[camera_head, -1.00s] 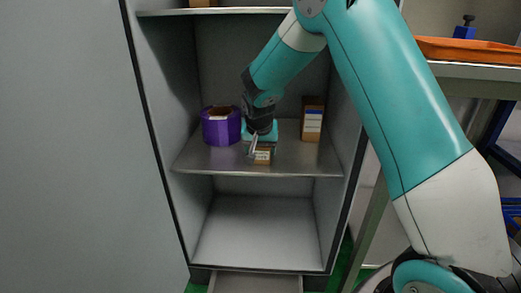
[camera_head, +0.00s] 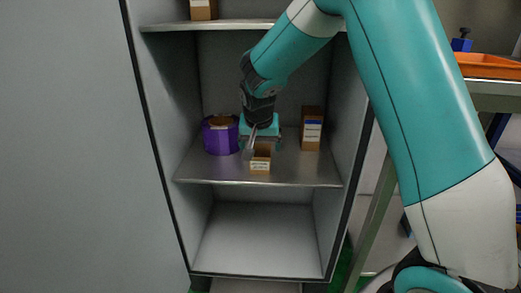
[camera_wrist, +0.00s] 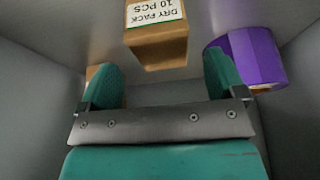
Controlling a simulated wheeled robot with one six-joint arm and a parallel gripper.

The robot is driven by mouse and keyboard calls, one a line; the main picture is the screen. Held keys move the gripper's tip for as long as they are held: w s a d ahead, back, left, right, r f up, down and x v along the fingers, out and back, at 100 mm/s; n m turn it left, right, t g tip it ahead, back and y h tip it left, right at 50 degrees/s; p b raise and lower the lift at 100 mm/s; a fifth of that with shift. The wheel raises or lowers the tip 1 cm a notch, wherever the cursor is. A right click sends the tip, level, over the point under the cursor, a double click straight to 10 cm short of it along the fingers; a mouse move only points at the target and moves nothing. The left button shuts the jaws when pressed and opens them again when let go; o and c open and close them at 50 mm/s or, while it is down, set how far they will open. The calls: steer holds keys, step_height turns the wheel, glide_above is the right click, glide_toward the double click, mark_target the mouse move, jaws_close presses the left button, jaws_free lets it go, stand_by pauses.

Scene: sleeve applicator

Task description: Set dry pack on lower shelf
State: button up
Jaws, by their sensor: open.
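The dry pack (camera_head: 260,161) is a small brown box with a white label. It sits upright near the front edge of the shelf (camera_head: 215,175) below the top one in view. In the wrist view the dry pack (camera_wrist: 158,40) shows its "DRY PACK 10 PCS" label upside down, beyond the fingertips. My gripper (camera_head: 259,138) is just above and behind the pack, apart from it. In the wrist view my gripper (camera_wrist: 163,80) has its two teal fingers spread with nothing between them.
A purple roll (camera_head: 221,136) stands left on the same shelf, and a taller brown box (camera_head: 311,130) stands right. An upper shelf (camera_head: 215,25) holds another brown box (camera_head: 203,9). The cabinet's bottom compartment (camera_head: 260,236) is empty. Side walls are close.

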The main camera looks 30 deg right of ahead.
steer(key=s+a+r+n+g+y+p, duration=0.1)
steer(key=s+a+r+n+y, duration=0.1)
steer(key=s+a+r+n, duration=0.45)
steer(key=s+a+r+n+y, duration=0.1)
steer(key=s+a+r+y, duration=0.15)
steer(key=s+a, duration=0.55)
steer(key=s+a+n+g+y, duration=0.1)
steer(key=s+a+n, duration=0.1)
steer(key=s, duration=0.7)
steer(key=s+a+r+n+g+y, duration=0.1)
steer(key=s+n, duration=0.3)
steer(key=s, duration=0.5)
steer(key=shift+a+r+g, duration=0.3)
steer(key=shift+a+g, duration=0.05)
steer(key=shift+g, duration=0.05)
